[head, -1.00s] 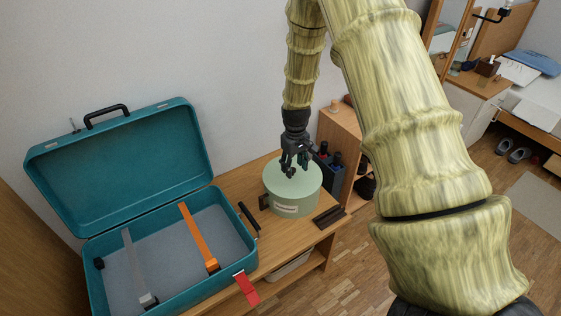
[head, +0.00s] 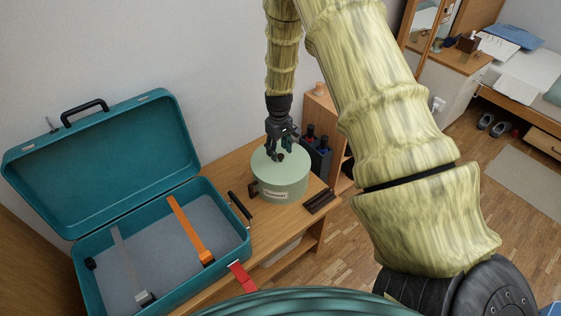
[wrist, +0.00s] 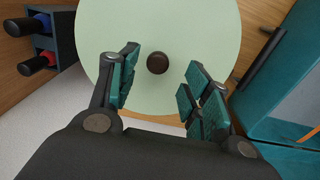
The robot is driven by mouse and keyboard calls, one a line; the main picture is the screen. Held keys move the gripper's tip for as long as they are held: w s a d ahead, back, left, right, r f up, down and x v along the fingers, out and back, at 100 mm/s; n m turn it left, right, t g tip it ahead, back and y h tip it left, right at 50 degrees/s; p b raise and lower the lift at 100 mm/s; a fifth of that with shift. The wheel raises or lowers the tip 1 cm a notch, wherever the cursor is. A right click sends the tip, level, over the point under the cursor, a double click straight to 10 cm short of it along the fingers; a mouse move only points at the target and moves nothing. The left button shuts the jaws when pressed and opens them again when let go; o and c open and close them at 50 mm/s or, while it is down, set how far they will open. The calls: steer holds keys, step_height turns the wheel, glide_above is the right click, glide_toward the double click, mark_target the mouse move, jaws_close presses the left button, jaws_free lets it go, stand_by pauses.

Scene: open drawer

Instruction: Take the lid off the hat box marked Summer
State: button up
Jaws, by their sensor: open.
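A pale green round hat box (head: 281,187) stands on the wooden bench with its lid (head: 296,164) on. A small white label (head: 275,194) is on its front, too small to read here. In the wrist view the lid (wrist: 190,25) fills the upper middle, with a round dark brown knob (wrist: 157,63) at its centre. My gripper (head: 277,156) is above the lid at the knob, pointing down. In the wrist view my gripper (wrist: 160,90) is open, its teal-padded fingers apart on either side of the knob's line and not closed on it.
An open teal suitcase (head: 233,247) with orange and grey straps lies left of the box. A dark holder (head: 319,160) with bottle-like items stands behind right. A dark slatted item (head: 319,201) lies at the bench's right end.

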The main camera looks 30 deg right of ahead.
mark_target(281, 155)
steer(key=shift+s+d+f, duration=0.1)
steer(key=shift+d+f, duration=0.05)
steer(key=shift+f, duration=0.8)
steer(key=shift+s+d+f, duration=0.1)
steer(key=shift+f, duration=0.85)
steer(key=shift+c, duration=0.5)
jaws_close()
